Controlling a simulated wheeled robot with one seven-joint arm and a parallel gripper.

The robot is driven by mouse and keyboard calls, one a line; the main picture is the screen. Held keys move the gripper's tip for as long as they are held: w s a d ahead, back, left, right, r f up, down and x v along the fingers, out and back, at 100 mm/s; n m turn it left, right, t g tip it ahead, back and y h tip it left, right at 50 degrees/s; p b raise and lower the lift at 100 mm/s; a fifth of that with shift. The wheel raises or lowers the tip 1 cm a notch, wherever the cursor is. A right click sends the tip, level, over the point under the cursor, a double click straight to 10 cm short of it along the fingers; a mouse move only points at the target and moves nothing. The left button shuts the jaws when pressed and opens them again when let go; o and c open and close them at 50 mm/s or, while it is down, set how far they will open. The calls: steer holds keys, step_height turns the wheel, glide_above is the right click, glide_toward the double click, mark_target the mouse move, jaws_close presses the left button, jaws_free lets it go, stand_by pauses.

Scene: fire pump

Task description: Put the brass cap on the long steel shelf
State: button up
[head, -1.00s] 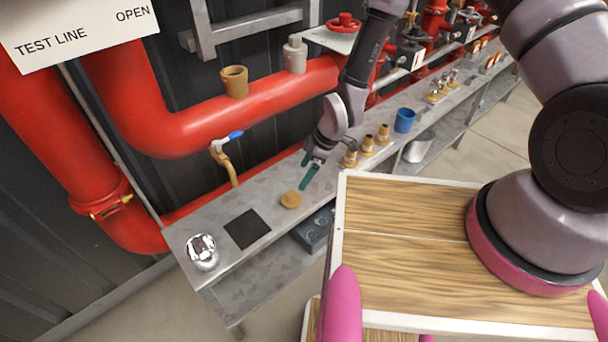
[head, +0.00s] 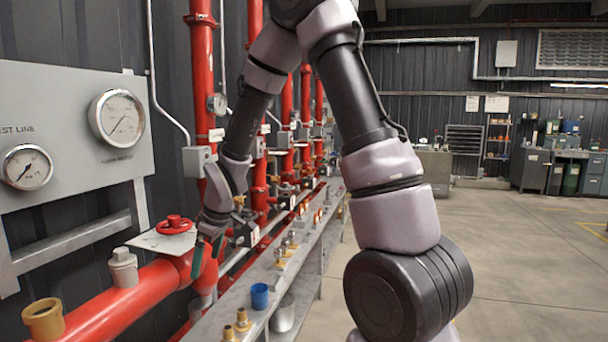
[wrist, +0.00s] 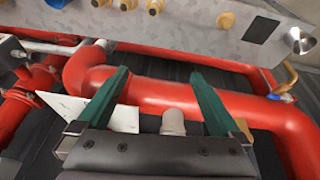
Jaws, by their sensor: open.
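A round brass cap (wrist: 226,20) lies on the long steel shelf (wrist: 190,27) in the wrist view, near a dark square patch (wrist: 261,29). The cap is out of frame in the head view, where the shelf (head: 212,322) runs away along the wall. My gripper (head: 208,248) is open, above the red pipe. In the wrist view my gripper (wrist: 159,74) shows its two green fingers spread, with nothing between them. The cap lies beyond the fingertips, apart from them.
A red pipe (wrist: 160,92) runs beneath my fingers, with a grey stub (wrist: 173,122) on it. A brass collar (head: 43,318), a red handwheel (head: 174,224) and a blue cup (head: 259,296) stand nearby. Brass fittings (head: 243,320) line the shelf. Open floor (head: 530,240) lies to the right.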

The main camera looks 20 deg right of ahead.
steer(key=s+d+r+m+t, duration=0.1)
steer(key=s+d+r+m, duration=0.25)
steer(key=d+r, duration=0.4)
steer(key=s+d+r+m+t, duration=0.1)
steer(key=s+d+r+m, duration=0.3)
steer(key=r, duration=0.7)
steer(key=s+d+r+m+t, duration=0.2)
steer(key=s+d+r+m, duration=0.5)
steer(key=s, duration=0.4)
steer(key=shift+r+h, duration=0.4)
steer(key=shift+r, duration=0.35)
steer(key=shift+w, duration=0.1)
